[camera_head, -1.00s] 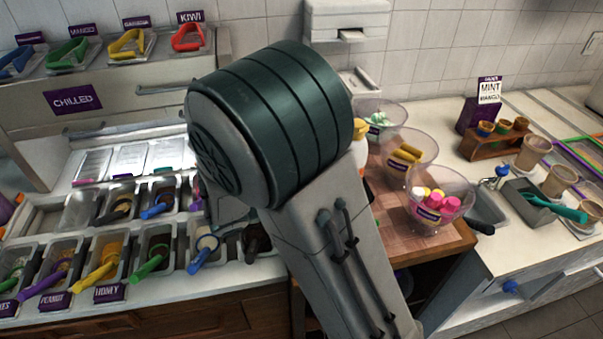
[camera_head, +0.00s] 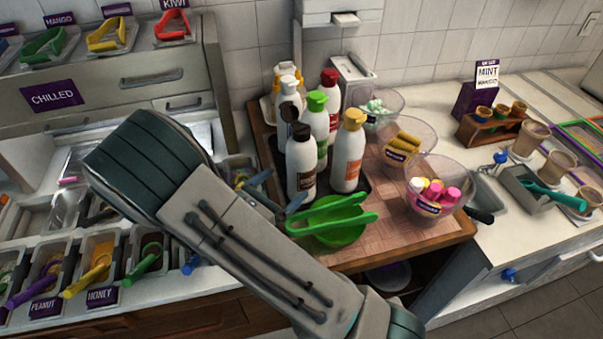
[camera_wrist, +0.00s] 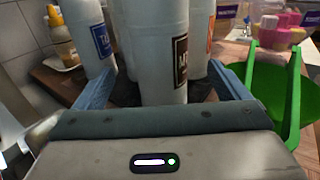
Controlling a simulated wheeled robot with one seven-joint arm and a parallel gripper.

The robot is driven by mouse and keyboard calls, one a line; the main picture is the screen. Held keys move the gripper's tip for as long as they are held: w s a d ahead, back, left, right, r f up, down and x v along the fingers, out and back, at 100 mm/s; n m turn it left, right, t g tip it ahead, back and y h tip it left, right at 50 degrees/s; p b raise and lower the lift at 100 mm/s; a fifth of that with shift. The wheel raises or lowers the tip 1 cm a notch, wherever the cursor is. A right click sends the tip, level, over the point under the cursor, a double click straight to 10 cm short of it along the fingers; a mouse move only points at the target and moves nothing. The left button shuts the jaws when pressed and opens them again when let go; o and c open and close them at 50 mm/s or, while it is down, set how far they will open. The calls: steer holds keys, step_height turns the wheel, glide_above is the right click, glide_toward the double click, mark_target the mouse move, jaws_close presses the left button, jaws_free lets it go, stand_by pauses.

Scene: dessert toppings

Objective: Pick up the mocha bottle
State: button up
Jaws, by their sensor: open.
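The mocha bottle (camera_head: 301,168), white with a dark cap and dark brown label, stands upright at the front left of the bottle group. In the wrist view its white body and brown label (camera_wrist: 181,62) show between my fingers, with its cap out of frame. My gripper (camera_head: 277,190) is open, its two blue fingers low in front of the bottle. In the wrist view, my gripper (camera_wrist: 163,85) has one finger on each side of the bottle. I cannot tell whether either finger touches it.
A yellow-capped bottle (camera_head: 348,155) stands close on the right. Several other bottles, including a green-capped one (camera_head: 316,118), crowd behind. Green tongs (camera_head: 335,212) on a green dish (camera_head: 340,236) lie close to the right of my gripper. Topping bins (camera_head: 100,262) are at left.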

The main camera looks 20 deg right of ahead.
mark_target(301, 170)
steer(key=p+x, duration=0.2)
steer(key=x, duration=0.5)
steer(key=shift+w+d+f, duration=0.1)
steer(key=shift+w+d, duration=0.1)
steer(key=shift+d, duration=0.05)
steer(key=c, duration=1)
